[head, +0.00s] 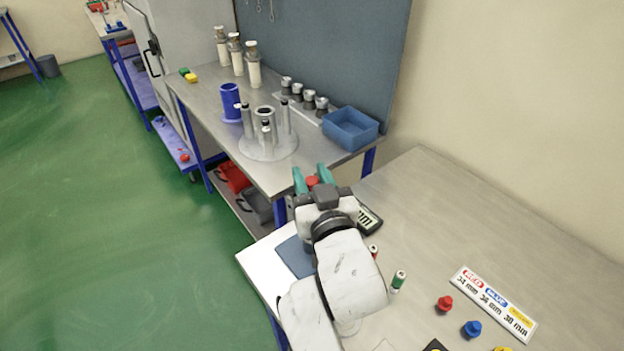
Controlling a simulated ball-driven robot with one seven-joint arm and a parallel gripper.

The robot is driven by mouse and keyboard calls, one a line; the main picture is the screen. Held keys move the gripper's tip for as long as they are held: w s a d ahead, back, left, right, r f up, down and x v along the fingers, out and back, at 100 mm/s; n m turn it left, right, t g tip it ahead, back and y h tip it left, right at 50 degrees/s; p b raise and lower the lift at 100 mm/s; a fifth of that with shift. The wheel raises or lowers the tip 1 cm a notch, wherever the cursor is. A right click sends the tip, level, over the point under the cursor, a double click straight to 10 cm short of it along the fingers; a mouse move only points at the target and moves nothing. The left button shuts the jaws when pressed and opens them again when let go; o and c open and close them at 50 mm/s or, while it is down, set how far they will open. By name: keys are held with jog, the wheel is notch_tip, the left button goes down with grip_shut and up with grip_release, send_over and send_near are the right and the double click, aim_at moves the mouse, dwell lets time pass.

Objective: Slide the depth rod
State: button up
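My gripper (312,180) has teal fingers standing apart at the far edge of the near table. A small red piece (312,182) shows between them; I cannot tell whether they grip it. A dark device with a display (368,216) lies just right of my gripper, partly hidden by my wrist; it may be a depth gauge. I cannot make out a depth rod.
The near table (430,200) holds a red knob (445,303), a blue knob (472,329), a green-and-white cylinder (398,281) and a label card (493,303). The far bench holds a round fixture with upright posts (267,146), a blue cylinder (231,102) and a blue bin (351,128).

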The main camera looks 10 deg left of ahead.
jog(key=shift+o, duration=1.1)
jog(key=shift+s+f, duration=0.1)
jog(key=shift+f, duration=0.05)
jog(key=shift+s+d, duration=0.25)
jog(key=shift+s, duration=0.05)
jog(key=b+v, duration=0.2)
jog(key=v, duration=0.7)
jog(key=shift+s+d, duration=0.15)
jog(key=shift+s, duration=0.25)
